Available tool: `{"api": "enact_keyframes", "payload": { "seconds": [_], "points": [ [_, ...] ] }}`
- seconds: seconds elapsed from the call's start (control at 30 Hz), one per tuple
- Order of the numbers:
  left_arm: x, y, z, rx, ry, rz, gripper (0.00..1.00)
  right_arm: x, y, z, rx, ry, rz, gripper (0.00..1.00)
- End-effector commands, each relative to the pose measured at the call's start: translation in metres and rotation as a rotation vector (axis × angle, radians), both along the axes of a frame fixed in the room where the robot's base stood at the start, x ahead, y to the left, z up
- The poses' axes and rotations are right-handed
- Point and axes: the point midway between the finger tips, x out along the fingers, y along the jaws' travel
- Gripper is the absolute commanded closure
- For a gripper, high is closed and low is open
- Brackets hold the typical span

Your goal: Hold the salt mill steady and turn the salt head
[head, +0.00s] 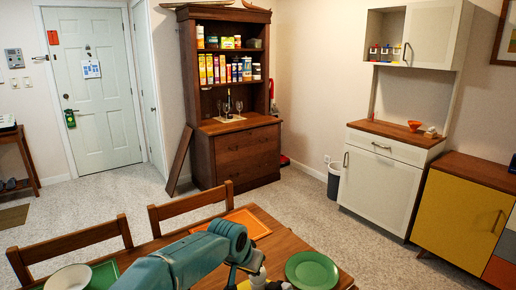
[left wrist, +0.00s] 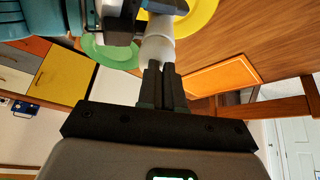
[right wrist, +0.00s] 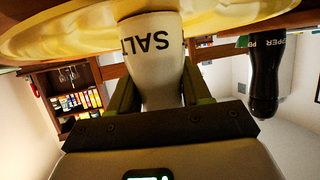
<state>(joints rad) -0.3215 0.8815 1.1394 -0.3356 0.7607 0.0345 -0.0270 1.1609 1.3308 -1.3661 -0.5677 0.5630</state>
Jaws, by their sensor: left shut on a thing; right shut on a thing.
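The white salt mill (right wrist: 150,45) shows its dark SALT lettering in the right wrist view, with a yellow plate (right wrist: 60,35) close by it. My right gripper (right wrist: 155,95) is shut on the mill's body, one finger on each side. In the left wrist view the pale mill (left wrist: 157,52) meets the fingertips of my left gripper (left wrist: 160,75), shut on its head end; my right gripper (left wrist: 122,10) is at the body beyond. The head's exact grip is partly hidden by the fingers. In the head view my left arm covers most of the mill.
A black pepper mill (right wrist: 264,75) stands close beside the salt mill. A green plate (head: 312,270) and an orange placemat (head: 240,223) lie on the table. A white bowl (head: 68,278) is at the left. Two chairs (head: 75,243) line the far side; a hutch (head: 232,150) stands behind.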

Motion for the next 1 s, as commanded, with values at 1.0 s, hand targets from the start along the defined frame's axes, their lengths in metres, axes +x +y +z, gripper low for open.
{"api": "enact_keyframes", "payload": {
  "seconds": [1.0],
  "points": [
    [-0.006, 0.006, 0.058, 0.002, 0.004, 0.000, 1.00, -0.002, 0.000, -0.005, -0.004, 0.009, 0.001, 0.96]
  ]
}}
